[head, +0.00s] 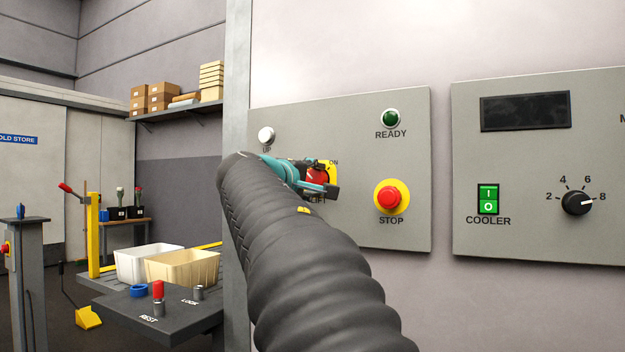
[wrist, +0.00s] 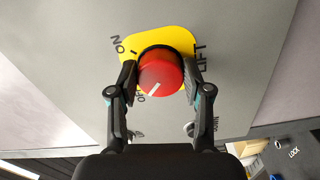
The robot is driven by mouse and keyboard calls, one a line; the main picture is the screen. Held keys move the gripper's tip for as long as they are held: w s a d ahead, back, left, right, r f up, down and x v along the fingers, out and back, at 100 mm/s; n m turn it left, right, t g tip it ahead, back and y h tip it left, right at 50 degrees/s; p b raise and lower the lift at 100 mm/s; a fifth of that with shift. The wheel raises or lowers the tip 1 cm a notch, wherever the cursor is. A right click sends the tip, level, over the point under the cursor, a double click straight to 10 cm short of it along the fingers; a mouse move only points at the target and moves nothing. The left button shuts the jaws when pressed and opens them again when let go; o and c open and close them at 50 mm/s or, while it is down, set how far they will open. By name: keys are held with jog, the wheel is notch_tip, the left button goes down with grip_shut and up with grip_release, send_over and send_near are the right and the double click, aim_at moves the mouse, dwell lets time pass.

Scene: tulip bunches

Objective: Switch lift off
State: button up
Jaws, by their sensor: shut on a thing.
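The lift switch is a red round knob (wrist: 162,74) on a yellow plate (wrist: 158,38) marked ON and LIFT, with OFF lettering partly hidden by a finger. The white line on the knob points to the lower left in the wrist view, toward the OFF lettering. My gripper (wrist: 160,80) is shut on the knob, one finger on each side. In the head view the knob (head: 317,176) shows behind my gripper (head: 312,186), and my arm hides part of the panel.
The same panel (head: 350,235) carries a white UP button (head: 266,136), a green READY lamp (head: 390,119) and a red STOP button (head: 389,197) close to the right. Another panel holds a green COOLER switch (head: 488,199) and a dial (head: 577,202). Crates (head: 183,267) stand lower left.

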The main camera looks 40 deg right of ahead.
dwell(0.3)
jog(key=o, duration=1.2)
jog(key=shift+c, duration=0.2)
jog(key=v, duration=1.2)
